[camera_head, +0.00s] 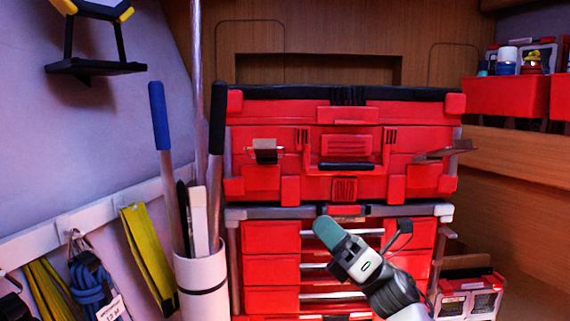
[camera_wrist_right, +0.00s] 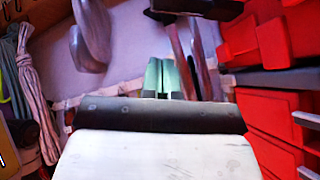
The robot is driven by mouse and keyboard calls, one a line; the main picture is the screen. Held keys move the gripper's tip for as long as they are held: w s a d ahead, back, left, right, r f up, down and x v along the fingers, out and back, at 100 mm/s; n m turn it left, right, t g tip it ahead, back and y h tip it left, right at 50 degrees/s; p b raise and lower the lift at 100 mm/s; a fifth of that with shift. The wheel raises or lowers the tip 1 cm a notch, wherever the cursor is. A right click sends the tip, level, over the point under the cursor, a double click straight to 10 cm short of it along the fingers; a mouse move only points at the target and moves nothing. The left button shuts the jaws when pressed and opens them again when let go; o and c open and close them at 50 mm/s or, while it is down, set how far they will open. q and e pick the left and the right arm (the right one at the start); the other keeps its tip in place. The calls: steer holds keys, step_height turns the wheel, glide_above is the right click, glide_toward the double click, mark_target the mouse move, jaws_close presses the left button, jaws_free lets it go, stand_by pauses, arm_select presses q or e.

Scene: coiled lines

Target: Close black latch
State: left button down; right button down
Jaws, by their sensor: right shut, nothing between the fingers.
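A large red toolbox (camera_head: 400,120) with a black top edge stands on a red drawer unit. A dark, metallic latch (camera_head: 265,152) sticks out from its front at the left. Another latch (camera_head: 450,151) juts out at the right side. I cannot tell for sure which one is the black latch; both look swung out from the box. My right gripper (camera_head: 325,229) is shut and empty, its teal fingertips in front of the drawer unit's top, below the toolbox. The fingers also show in the right wrist view (camera_wrist_right: 162,75), pointing toward the wall. My left gripper is not in view.
A white holder (camera_head: 202,280) with blue- and black-handled poles stands left of the drawer unit (camera_head: 270,270). Yellow straps (camera_head: 148,255) and blue coiled line (camera_head: 90,280) hang on the left wall. Red bins (camera_head: 505,97) sit on a right shelf.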

steer(key=p, duration=0.6)
glide_toward(271, 151)
steer(key=x, duration=0.6)
steer(key=shift+s+a+f, duration=0.2)
steer(key=shift+s+a, duration=0.05)
steer(key=shift+a, duration=0.1)
steer(key=shift+w+d+r, duration=0.1)
steer(key=shift+w+r, duration=0.1)
steer(key=shift+r, duration=0.25)
steer(key=shift+p, duration=0.35)
